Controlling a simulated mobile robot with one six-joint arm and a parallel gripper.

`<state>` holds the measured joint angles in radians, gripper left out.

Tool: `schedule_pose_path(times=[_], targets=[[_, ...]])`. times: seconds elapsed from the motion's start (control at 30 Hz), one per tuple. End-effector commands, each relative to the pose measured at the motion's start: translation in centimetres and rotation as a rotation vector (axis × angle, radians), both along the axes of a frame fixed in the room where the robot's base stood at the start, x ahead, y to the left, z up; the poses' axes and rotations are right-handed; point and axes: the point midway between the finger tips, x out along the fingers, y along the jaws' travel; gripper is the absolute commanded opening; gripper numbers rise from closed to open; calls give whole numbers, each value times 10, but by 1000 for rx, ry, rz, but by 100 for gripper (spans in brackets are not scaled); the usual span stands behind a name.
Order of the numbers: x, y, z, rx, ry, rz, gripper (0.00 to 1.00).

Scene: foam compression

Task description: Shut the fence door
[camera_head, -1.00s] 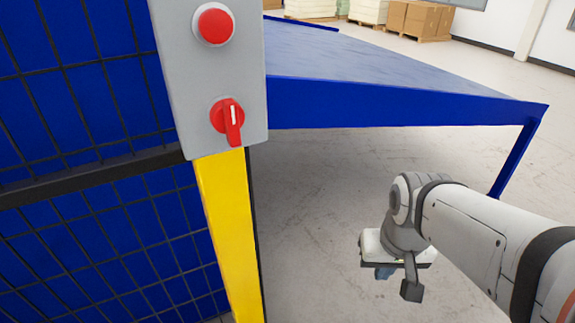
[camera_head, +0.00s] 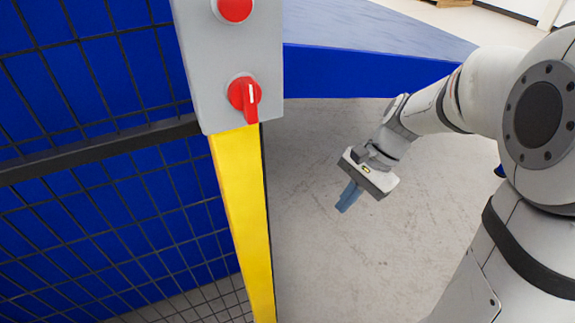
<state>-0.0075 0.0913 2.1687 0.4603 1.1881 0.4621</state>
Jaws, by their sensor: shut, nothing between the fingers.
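Black wire mesh fencing with a dark horizontal rail (camera_head: 100,149) fills the left side of the head view. It ends at a yellow post (camera_head: 243,215). I cannot tell whether this mesh is the fence door or a fixed panel, and no hinge or handle shows. My gripper (camera_head: 346,200) is to the right of the post, apart from it, over the grey floor. Its blue fingers are shut with nothing between them and point down and to the left.
A grey control box (camera_head: 212,80) with a red button (camera_head: 235,8) and a red rotary switch (camera_head: 245,96) sits atop the post. A blue table (camera_head: 340,70) stands behind. The floor (camera_head: 320,260) between post and arm is clear.

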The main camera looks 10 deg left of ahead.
Motion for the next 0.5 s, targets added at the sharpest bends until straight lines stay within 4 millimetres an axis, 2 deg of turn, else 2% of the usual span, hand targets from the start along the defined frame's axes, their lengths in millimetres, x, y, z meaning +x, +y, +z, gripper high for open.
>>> schedule_pose_path(times=[0.1, 0.23, 0.37, 0.5], targets=[[22, 21, -3, 63, 139, -114, 0], [38, 37, -7, 109, 248, -205, 0], [47, 46, -9, 133, 307, -251, 0], [47, 53, -16, 140, 327, -264, 0]])
